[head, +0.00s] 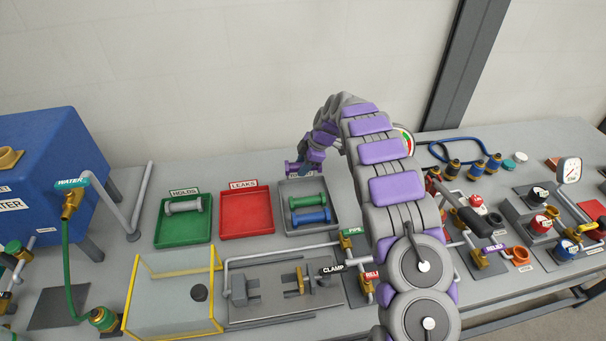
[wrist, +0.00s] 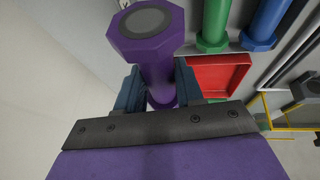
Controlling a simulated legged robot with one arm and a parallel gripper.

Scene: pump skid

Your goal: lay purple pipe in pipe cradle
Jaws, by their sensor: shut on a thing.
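My gripper (head: 309,165) is shut on the purple pipe (head: 293,168), above the back of the bench near the grey tray. In the wrist view the purple pipe (wrist: 158,62) stands between the blue-grey fingers of my gripper (wrist: 160,92), with a hexagonal flange and grey end face toward the camera. Its far end is partly hidden by the gripper. A grey plate with upright blocks and a part labelled CLAMP (head: 332,268) lies at the front middle; its block (head: 240,291) looks like part of the pipe cradle. The plate is empty of any pipe.
The grey tray (head: 330,229) holds a green pipe (head: 308,201) and a blue pipe (head: 312,216). A red tray (head: 246,226) is empty. A green tray (head: 184,235) holds a grey pipe. A yellow-edged clear guard (head: 172,262) stands left of the plate. Valves and gauges crowd the right.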

